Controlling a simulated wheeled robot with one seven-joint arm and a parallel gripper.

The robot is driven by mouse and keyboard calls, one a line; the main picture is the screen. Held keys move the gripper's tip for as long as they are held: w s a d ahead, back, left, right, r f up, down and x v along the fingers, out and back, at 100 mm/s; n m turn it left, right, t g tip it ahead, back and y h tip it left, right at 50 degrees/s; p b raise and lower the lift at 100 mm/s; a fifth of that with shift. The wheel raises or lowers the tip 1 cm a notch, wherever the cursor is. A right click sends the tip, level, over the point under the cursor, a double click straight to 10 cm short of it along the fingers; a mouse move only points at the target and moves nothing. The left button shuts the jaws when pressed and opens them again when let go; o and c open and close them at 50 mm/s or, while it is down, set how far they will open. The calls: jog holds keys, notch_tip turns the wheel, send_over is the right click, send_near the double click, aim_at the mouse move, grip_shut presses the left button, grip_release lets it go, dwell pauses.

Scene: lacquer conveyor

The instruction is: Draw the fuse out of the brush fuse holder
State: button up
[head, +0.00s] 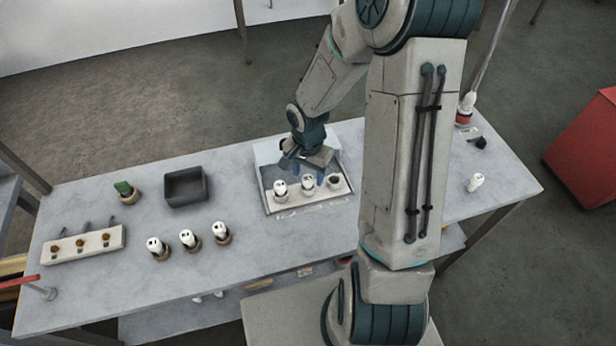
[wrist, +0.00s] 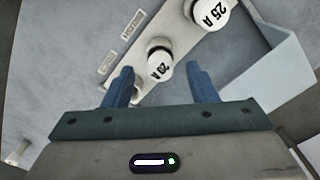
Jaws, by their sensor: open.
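A pale fuse panel (head: 296,203) stands in a blue-grey open box on the bench. It carries two white fuses, one at the left (head: 280,187) and one in the middle (head: 308,183); the right holder (head: 333,182) shows no white fuse. My gripper (head: 312,162) is just behind and above the panel. In the wrist view its blue fingers (wrist: 160,72) are open, with the white fuse marked 20 A (wrist: 160,66) between and beyond their tips. A fuse marked 25 A (wrist: 210,14) is farther up. I cannot tell which holder is the brush one; the small labels (wrist: 133,23) are hard to read.
The box has a raised pale side wall (wrist: 270,70) close by my gripper. Three white fuses (head: 189,239) stand in cups on the left, near a dark empty bin (head: 187,188) and a rack (head: 84,245). Another white piece (head: 475,182) stands on the right.

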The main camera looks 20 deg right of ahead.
aim_at(308, 178)
jog(key=shift+f, duration=1.4)
grip_shut()
jog(key=shift+r+p, duration=2.2)
jog(key=shift+r, duration=0.75)
jog(key=shift+r, duration=0.1)
jog(key=shift+r+p, duration=0.65)
jog(key=shift+r, duration=0.8)
jog(key=shift+f, duration=0.1)
